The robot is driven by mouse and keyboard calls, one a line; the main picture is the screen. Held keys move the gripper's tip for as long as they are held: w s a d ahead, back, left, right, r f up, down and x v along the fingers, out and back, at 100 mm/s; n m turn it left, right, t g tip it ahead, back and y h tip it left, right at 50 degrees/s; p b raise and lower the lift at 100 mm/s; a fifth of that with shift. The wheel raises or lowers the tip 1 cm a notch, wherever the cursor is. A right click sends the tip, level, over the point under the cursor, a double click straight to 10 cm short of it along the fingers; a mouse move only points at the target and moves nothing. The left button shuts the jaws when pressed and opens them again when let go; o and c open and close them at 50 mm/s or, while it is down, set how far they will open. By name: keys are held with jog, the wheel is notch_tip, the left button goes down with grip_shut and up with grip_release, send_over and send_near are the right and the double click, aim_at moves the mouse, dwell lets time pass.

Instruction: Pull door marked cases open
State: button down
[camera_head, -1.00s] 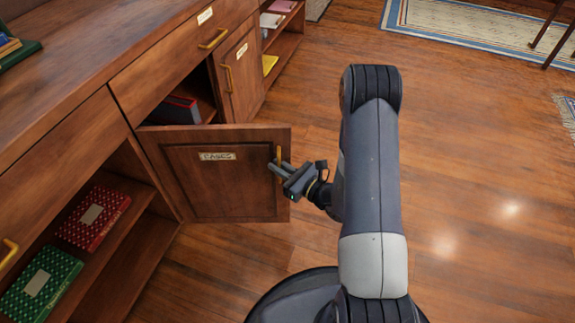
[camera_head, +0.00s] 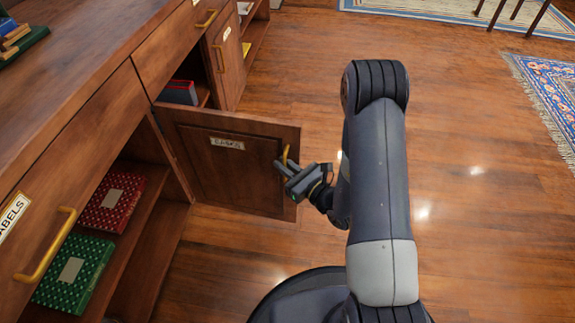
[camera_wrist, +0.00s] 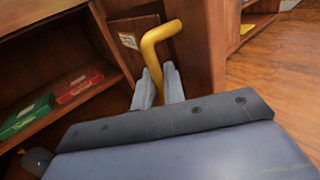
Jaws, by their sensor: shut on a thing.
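The wooden door marked cases (camera_head: 222,175) stands swung well out from the bookcase, with its label (camera_head: 227,144) near the top. Its yellow handle (camera_head: 286,155) is near the free edge. My gripper (camera_head: 284,170) is at the handle, reaching from the right. In the wrist view the two fingers (camera_wrist: 159,88) are shut on the lower part of the yellow handle (camera_wrist: 161,34), and the label (camera_wrist: 129,40) shows to the left. The lower part of the handle between the fingers is partly hidden.
A red patterned box (camera_head: 112,203) and a green one (camera_head: 73,272) lie on the open shelf at left. A red and blue book (camera_head: 178,92) is in the compartment behind the door. Wooden floor (camera_head: 470,200) is clear at right; a blue rug (camera_head: 553,95) lies farther off.

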jog(key=shift+s+a, duration=0.15)
jog(key=c, duration=1.6)
grip_release()
jog(key=p+v, duration=0.2)
jog(key=v, duration=0.8)
jog(key=shift+s+d, duration=0.25)
